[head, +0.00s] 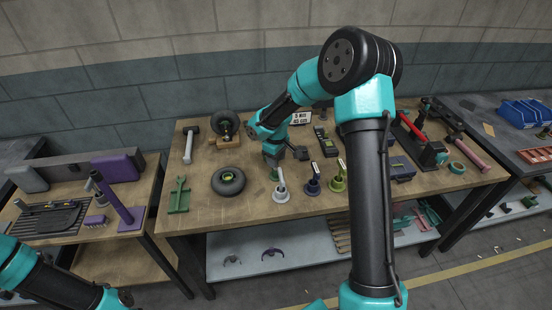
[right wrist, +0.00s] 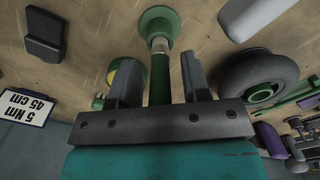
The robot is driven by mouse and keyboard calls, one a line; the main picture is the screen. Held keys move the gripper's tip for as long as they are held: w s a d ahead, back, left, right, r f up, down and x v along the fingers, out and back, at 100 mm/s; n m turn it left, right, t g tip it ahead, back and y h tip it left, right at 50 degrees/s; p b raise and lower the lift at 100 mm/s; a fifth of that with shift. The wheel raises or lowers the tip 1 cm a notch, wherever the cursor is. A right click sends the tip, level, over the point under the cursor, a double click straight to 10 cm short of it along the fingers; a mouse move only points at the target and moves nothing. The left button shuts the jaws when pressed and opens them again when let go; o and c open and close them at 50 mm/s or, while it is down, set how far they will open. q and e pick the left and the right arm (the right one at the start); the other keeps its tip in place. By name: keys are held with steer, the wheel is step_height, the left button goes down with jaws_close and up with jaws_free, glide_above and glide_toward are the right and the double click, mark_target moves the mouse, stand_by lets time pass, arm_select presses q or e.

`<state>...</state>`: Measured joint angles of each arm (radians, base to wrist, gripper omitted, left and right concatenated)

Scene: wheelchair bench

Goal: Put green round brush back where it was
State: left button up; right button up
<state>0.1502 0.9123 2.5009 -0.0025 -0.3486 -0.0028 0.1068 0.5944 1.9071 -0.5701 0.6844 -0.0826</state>
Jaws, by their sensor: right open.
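A green round piece with a flared round end (right wrist: 158,28) and a green stem stands on the bench in the right wrist view. I take it to be the green round brush; its bristles cannot be made out. In the head view only a little green (head: 274,174) shows under my right gripper (head: 274,156). In the right wrist view the jaws of my right gripper (right wrist: 160,85) are open, one finger on each side of the stem, with a gap at both. My left gripper is out of view; only my left arm shows at lower left.
Pale (head: 281,191), blue (head: 312,186) and olive-green (head: 337,184) round-based pieces stand in a row just right of the gripper. A tyre (head: 229,181) lies to the left, beside a green tool (head: 179,195). A label (head: 302,118) stands behind. The front left bench strip is clear.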

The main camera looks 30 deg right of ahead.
step_height(320, 180, up, 12)
steer(key=shift+r, duration=0.15)
stand_by(0.6)
stand_by(0.5)
